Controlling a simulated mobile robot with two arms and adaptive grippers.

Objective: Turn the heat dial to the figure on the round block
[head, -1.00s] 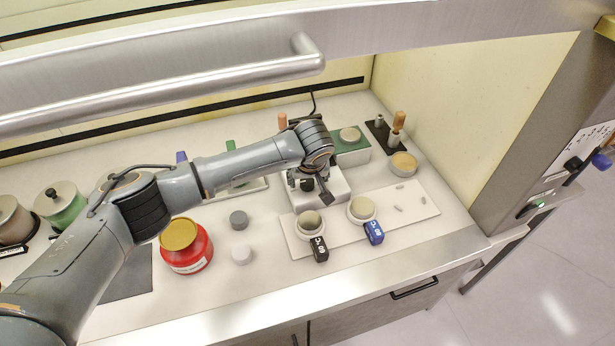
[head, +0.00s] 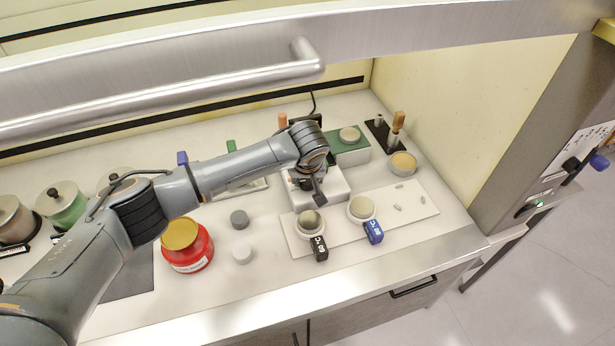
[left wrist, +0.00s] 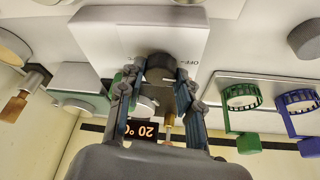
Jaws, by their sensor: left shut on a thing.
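A white heater box (head: 337,187) stands at mid counter in the head view; it also shows in the left wrist view (left wrist: 105,35). Its dark round dial (left wrist: 162,64) is on the front face beside an OFF mark. My left gripper (left wrist: 160,80) is shut on the dial, a finger on each side. In the head view my left gripper (head: 316,188) hides the dial. The dial's exact pointer setting cannot be read.
A dark display (left wrist: 140,130) reads 20 °C, upside down. Two dishes with a black tag (head: 319,249) and a blue tag (head: 373,232) stand on a white plate (head: 415,205). A red jar (head: 188,257) stands left. A raised sash handle (head: 180,85) crosses above.

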